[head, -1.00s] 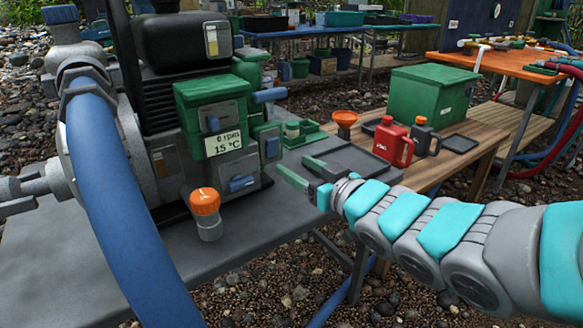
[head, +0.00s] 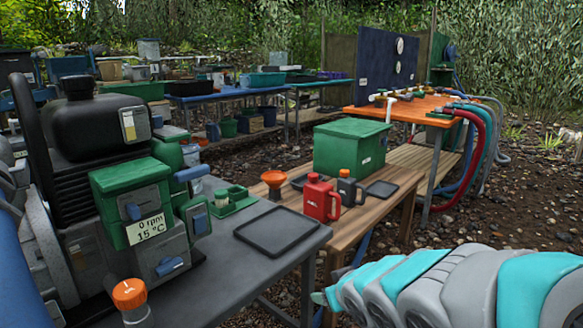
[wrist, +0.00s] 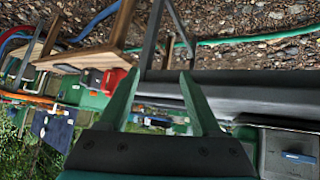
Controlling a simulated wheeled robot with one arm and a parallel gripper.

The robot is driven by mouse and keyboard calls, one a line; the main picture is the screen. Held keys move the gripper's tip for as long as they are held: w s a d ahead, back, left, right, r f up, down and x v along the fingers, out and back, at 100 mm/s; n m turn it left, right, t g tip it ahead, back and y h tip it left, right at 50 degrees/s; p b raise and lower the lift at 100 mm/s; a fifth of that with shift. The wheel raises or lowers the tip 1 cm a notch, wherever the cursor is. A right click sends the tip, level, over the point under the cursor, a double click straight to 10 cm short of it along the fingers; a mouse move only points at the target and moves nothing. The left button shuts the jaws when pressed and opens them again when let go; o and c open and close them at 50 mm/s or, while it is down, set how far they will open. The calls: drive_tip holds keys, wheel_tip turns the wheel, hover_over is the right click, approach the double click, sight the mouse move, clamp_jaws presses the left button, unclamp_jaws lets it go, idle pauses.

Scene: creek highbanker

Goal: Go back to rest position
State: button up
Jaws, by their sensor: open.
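My gripper shows in the wrist view (wrist: 157,100) with its two green fingers spread apart and nothing between them. In the head view my teal and grey arm is at the lower right, and the gripper end (head: 322,298) is small and partly hidden there, in front of the bench edges.
The engine pump (head: 140,205) with an orange-capped bottle (head: 131,296) stands on the grey table (head: 245,275) at left. A black tray (head: 268,231) lies there. The wooden bench (head: 345,232) holds a red can (head: 321,199), an orange funnel (head: 274,180) and a green box (head: 350,148). Gravel lies at right.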

drive_tip(key=s+d+f+m+g+h+p, duration=0.1)
drive_tip(key=s+d+f+m+g+h, duration=0.15)
drive_tip(key=s+d, duration=0.4)
drive_tip(key=s+d+m+g+p, duration=0.1)
drive_tip(key=s+g, duration=0.7)
drive_tip(key=s, duration=1.3)
drive_tip(key=shift+s+m+p, duration=0.3)
drive_tip(key=shift+m+p, duration=0.15)
drive_tip(key=shift+p, duration=0.2)
